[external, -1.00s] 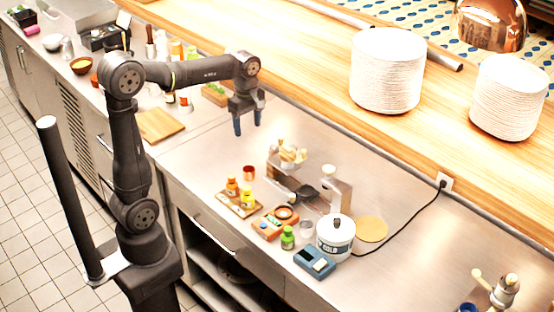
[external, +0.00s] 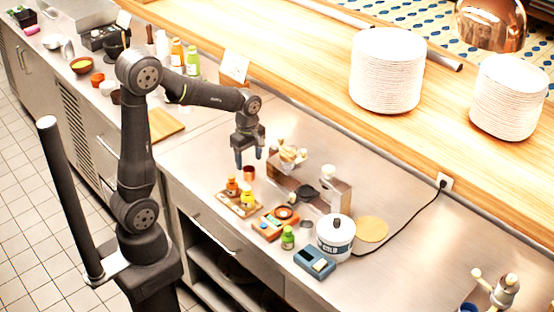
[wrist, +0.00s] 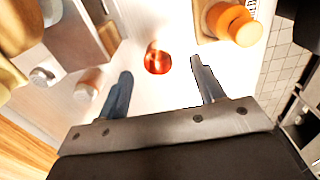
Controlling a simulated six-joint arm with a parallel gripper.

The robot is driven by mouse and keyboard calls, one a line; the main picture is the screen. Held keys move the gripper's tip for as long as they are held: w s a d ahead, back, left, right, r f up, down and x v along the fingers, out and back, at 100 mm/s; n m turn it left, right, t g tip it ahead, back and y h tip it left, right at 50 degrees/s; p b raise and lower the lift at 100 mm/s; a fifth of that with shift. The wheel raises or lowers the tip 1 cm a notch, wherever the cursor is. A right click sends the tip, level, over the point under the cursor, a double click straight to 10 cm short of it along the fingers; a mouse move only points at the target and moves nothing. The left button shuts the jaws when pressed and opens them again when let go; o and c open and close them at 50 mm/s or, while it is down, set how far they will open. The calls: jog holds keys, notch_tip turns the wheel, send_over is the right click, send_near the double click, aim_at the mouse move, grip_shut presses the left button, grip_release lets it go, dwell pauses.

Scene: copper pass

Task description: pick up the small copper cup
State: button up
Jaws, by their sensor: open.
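The small copper cup (external: 249,173) stands on the steel counter, just below my gripper (external: 248,161) in the external view. In the wrist view the copper cup (wrist: 158,59) is seen from above, shiny and reddish, beyond the fingertips and roughly between their lines. My gripper (wrist: 160,77) is open, its two fingers spread wide with nothing between them. The fingers appear apart from the cup; the exact height above it is hard to tell.
A small board (external: 237,204) with orange-capped and yellow bottles lies close in front of the cup. A wood-faced stand (external: 296,189) with jars is to the right. A white pot (external: 335,240) stands further right. Counter left of the cup is clear.

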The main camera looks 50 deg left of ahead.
aim_at(249, 169)
jog(key=shift+w+a+f, duration=0.1)
jog(key=shift+a+f, duration=0.05)
jog(key=shift+f, duration=0.8)
jog(key=shift+w+a+f, duration=0.1)
jog(key=shift+f, duration=0.85)
jog(key=shift+w+a+f, duration=0.1)
jog(key=shift+a+f, duration=0.05)
jog(key=shift+f, duration=0.8)
jog(key=c, duration=1)
jog(key=shift+c, duration=0.2)
